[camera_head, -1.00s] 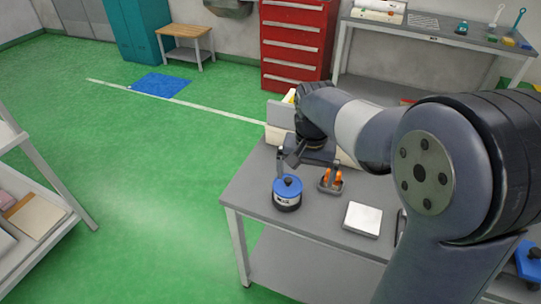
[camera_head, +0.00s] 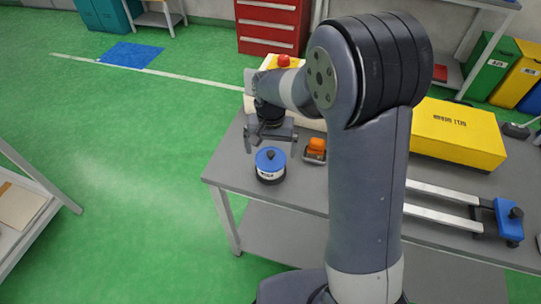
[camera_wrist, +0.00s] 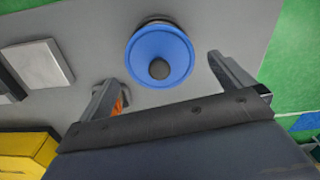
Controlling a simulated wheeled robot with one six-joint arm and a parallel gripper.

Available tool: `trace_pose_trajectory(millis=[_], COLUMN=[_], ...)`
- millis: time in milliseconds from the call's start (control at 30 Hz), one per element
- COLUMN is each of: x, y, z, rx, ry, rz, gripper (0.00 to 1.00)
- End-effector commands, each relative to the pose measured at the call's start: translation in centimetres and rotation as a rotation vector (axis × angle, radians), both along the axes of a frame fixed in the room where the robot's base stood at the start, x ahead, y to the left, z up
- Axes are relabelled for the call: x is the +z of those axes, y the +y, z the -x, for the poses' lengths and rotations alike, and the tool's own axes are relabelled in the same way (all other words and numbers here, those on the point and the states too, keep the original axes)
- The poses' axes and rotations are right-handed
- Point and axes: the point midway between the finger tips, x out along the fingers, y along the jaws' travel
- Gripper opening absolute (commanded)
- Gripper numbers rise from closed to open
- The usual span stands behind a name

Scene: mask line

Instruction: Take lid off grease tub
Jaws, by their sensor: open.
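The grease tub (camera_head: 270,175) stands upright on the grey workbench near its left end. Its blue lid (camera_head: 270,158) with a dark knob is on top. In the wrist view the lid (camera_wrist: 160,55) shows from above, with the knob (camera_wrist: 159,69) toward my gripper and a sliver of dark tub behind the rim. My gripper (camera_head: 270,145) is open and empty, just behind and above the tub in the head view. In the wrist view my gripper (camera_wrist: 163,75) has its fingers spread to either side of the lid's near edge, apart from it. How high the fingertips are above the lid is hard to tell.
An orange item in a small tray (camera_head: 315,150) stands close right of the tub. A yellow box (camera_head: 457,132) and a rail fixture with a blue end (camera_head: 508,220) lie farther right. The grey bench (camera_head: 285,195) is bare in front of the tub.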

Motion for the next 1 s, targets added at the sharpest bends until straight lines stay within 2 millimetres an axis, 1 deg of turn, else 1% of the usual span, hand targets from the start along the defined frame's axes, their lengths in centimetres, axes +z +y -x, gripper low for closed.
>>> trace_pose_trajectory(millis=[33, 100, 167, 433, 900, 1000], x=[-0.7, -1.5, -1.9, -2.2, -2.1, -2.1], y=[0.0, 0.0, 0.0, 0.0, 0.0, 0.0], z=[0.0, 0.0, 0.0, 0.0, 0.0, 0.0], rx=[0.0, 0.0, 0.0, 0.0, 0.0, 0.0], ry=[0.003, 0.002, 0.002, 0.0, -0.001, -0.001], rz=[0.002, 0.001, 0.001, 0.0, 0.0, 0.0], gripper=[1.0, 1.0, 1.0, 0.99, 0.61, 0.6])
